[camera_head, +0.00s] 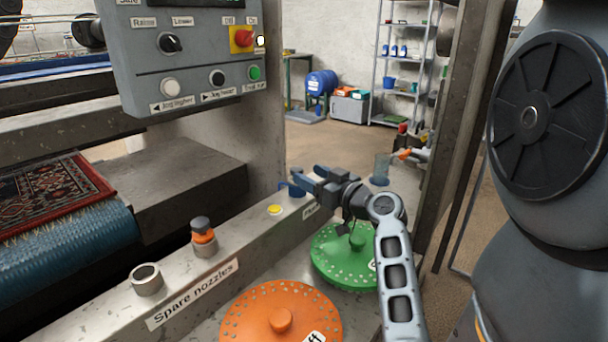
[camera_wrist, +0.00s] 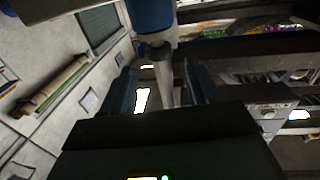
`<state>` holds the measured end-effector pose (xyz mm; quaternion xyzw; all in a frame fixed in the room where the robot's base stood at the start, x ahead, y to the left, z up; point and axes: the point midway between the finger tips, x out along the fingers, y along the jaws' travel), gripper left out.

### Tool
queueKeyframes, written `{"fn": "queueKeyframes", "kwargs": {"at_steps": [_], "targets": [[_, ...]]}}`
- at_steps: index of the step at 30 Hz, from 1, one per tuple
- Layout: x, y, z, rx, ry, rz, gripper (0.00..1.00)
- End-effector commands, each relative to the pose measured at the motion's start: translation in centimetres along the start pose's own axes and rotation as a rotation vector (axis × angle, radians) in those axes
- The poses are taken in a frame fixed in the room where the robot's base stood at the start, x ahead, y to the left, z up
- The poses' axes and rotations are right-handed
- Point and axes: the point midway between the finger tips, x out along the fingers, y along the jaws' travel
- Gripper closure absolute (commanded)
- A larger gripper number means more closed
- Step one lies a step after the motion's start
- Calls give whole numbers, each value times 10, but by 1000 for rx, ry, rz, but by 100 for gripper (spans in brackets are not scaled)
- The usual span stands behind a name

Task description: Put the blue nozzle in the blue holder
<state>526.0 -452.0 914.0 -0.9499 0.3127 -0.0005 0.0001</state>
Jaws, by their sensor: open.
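My gripper (camera_head: 302,179) is open over the far end of the grey ledge, its fingers pointing left. A small blue part (camera_head: 296,191) shows low beside the fingers on the ledge; the gripper partly hides it, and I cannot tell whether it is nozzle or holder. In the wrist view, a blue cylinder (camera_wrist: 151,15) with a grey collar and narrower grey stem shows between and beyond my open fingers (camera_wrist: 160,88). It looks like a nozzle, but I cannot tell whether it touches the fingers or sits in a holder.
The ledge (camera_head: 110,318), labelled "Spare nozzles", carries an empty grey ring (camera_head: 147,279), an orange-and-black nozzle (camera_head: 203,231) in another ring, and a yellow disc (camera_head: 275,209). Orange (camera_head: 255,318) and green (camera_head: 335,262) perforated discs lie right of it. A control box (camera_head: 190,60) hangs above.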

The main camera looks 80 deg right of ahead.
Motion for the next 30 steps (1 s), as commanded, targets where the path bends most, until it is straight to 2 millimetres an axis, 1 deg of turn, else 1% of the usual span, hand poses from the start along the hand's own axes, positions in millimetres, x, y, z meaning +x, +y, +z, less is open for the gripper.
{"fn": "queueKeyframes", "kwargs": {"at_steps": [1,6,9,12,18,30], "targets": [[-12,-1,3,0,0,1,39],[-47,0,3,0,-1,1,39],[-63,-1,2,-1,-1,0,39],[-74,0,1,-1,0,0,39],[-84,0,0,-1,-1,0,39],[-84,0,0,-1,0,0,39]]}}
